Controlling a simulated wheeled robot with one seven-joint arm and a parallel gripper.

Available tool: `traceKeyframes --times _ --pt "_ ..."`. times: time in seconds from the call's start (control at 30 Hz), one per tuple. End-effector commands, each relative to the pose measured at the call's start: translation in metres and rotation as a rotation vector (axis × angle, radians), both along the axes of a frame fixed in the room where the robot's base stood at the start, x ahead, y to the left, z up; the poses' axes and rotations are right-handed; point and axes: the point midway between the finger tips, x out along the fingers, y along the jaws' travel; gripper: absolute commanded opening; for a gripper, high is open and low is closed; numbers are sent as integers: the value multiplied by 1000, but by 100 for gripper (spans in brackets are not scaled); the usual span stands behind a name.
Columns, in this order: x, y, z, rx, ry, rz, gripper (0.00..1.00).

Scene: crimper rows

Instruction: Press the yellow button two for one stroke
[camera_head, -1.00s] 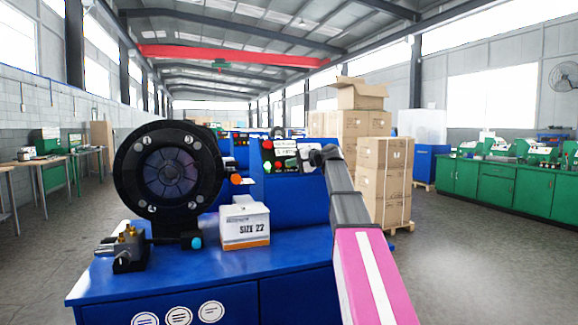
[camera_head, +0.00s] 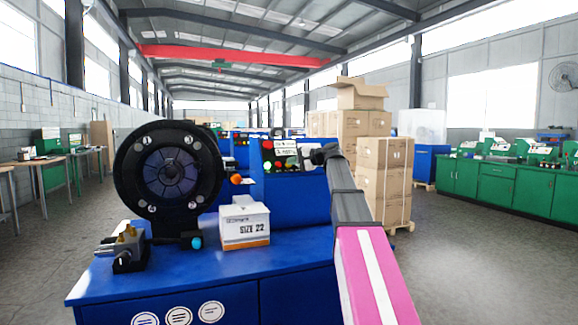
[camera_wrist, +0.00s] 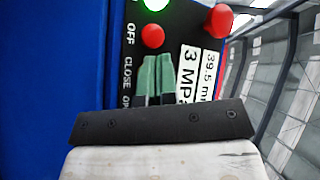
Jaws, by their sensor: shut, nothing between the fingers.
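The blue control panel (camera_head: 285,195) stands right of the black crimper head (camera_head: 168,172). No yellow button can be made out in either view; a part of the panel is hidden behind my gripper. In the wrist view the panel shows a lit green button (camera_wrist: 156,4), a red button (camera_wrist: 152,36) and a larger red knob (camera_wrist: 219,20). White OFF and CLOSE lettering runs down its left side. My gripper (camera_wrist: 156,72) is shut and empty, its green fingertips in front of the panel beside the "3 MPa" label (camera_wrist: 187,73). I cannot tell whether they touch it.
A "SIZE 22" box (camera_head: 245,226) and a brass-fitted valve (camera_head: 127,247) sit on the blue bench top (camera_head: 200,275). Stacked cartons (camera_head: 384,180) stand behind my arm at the right. Green cabinets (camera_head: 495,188) line the right side.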

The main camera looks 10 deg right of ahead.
Motion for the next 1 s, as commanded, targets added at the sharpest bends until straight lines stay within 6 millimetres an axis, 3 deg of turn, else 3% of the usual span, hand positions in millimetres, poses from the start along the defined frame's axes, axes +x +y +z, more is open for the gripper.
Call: traceKeyframes --times 0.27,0.73,1.0 --pt "-7 -1 4 0 0 0 0" --pt "-39 -8 26 0 0 -1 0" --pt "-41 -8 28 0 0 0 0"
